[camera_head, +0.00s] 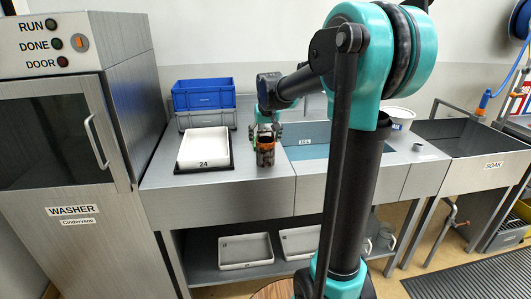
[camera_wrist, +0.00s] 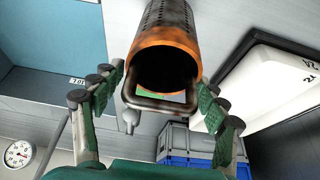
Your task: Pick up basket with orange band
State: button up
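The basket with the orange band (camera_head: 265,152) stands on the steel counter in the head view, dark and cylindrical. In the wrist view the basket (camera_wrist: 168,45) has perforated dark walls, an orange rim around its open mouth and a wire loop handle. My gripper (camera_head: 267,129) is just above the basket in the head view. In the wrist view my gripper (camera_wrist: 162,88) has its green-padded fingers spread on either side of the basket mouth, with gaps showing between fingers and basket. The gripper is open and holds nothing.
Left of the basket lies a white tray (camera_head: 204,147) marked 24, with stacked blue (camera_head: 203,93) and grey crates behind it. A sunken basin (camera_head: 308,150) is to the right. The washer (camera_head: 70,150) stands at far left, the soak sink (camera_head: 470,140) at right.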

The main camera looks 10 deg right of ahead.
jog(key=c, duration=0.8)
jog(key=shift+r, duration=0.1)
jog(key=shift+c, duration=0.2)
